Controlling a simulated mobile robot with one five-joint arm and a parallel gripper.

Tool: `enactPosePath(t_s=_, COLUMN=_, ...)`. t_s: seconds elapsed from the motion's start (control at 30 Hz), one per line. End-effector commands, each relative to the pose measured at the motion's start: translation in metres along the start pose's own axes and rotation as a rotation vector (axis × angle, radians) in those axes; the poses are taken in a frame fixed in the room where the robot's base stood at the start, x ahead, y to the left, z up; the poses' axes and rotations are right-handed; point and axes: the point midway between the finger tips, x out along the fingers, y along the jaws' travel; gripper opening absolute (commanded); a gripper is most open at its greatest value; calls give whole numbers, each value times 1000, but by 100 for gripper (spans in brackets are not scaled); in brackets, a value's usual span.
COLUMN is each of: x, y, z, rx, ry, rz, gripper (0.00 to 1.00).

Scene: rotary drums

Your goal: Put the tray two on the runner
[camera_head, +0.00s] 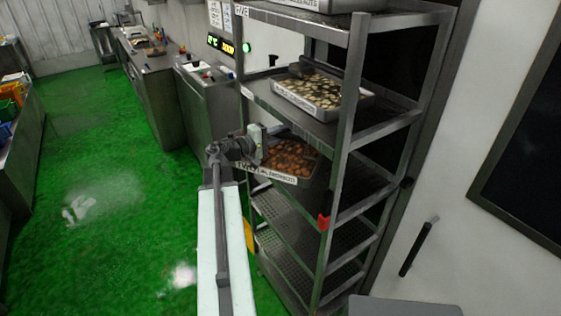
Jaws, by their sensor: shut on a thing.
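A metal rack (348,130) stands at the right of the picture with several shelves. A tray of brown pieces (291,158) is at the rack's middle level, with a white label strip along its front edge. My gripper (259,157) is at the left front of this tray and appears shut on its edge; the fingertips are small and partly hidden. A second tray, of pale and dark pieces (322,92), lies on the shelf above. I cannot read which tray is number two. I cannot tell which part is the runner.
Mesh shelves (325,235) below the brown tray look empty. A red clip (324,222) is on the rack's front post. Steel counters (150,75) stand at the back left. The green floor (110,190) at left is open. A dark handle (418,248) is on the right wall.

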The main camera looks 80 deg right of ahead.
Motion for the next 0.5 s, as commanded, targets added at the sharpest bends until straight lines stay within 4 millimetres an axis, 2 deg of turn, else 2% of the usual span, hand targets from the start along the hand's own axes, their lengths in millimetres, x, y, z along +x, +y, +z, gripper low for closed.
enactPosePath(t_s=0.03, x=0, y=-12, z=0, rx=-1, ry=1, rz=2, gripper=0)
enactPosePath(t_s=0.27, x=-1, y=-54, z=-1, rx=-1, ry=2, rz=3, gripper=0)
enactPosePath(t_s=0.5, x=-1, y=-58, z=-1, rx=-1, ry=2, rz=3, gripper=0)
